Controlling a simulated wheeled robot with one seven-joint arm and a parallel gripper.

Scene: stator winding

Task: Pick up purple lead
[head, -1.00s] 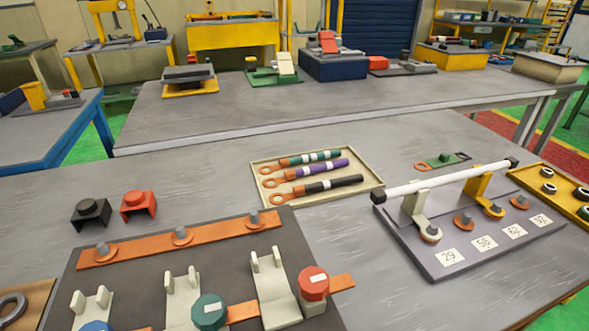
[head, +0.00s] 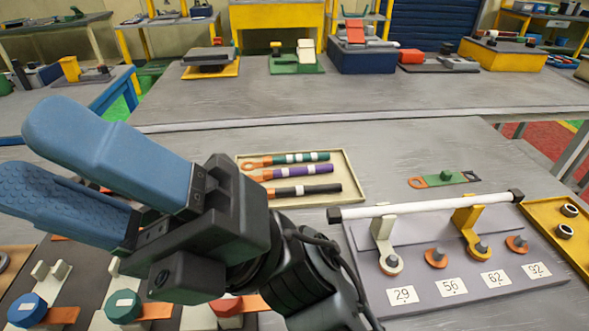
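The purple lead (head: 305,171) lies in a shallow beige tray (head: 347,176), between a green lead (head: 295,158) above it and a black lead (head: 312,190) below it. The leads have white bands and copper ends at the left. The purple lead's ring end is partly hidden by my gripper or close behind it. My gripper (head: 45,165) is large in the foreground at left, with two blue fingers spread apart, pointing left and away from the tray. Nothing is between the fingers.
A grey board (head: 450,262) with a white bar (head: 425,206), hooks and number labels 29, 56, 62 and 92 stands at right. A yellow tray (head: 560,222) with rings is at far right. Colored knobs (head: 123,307) are at lower left. A small green copper-ended piece (head: 445,178) lies behind the board.

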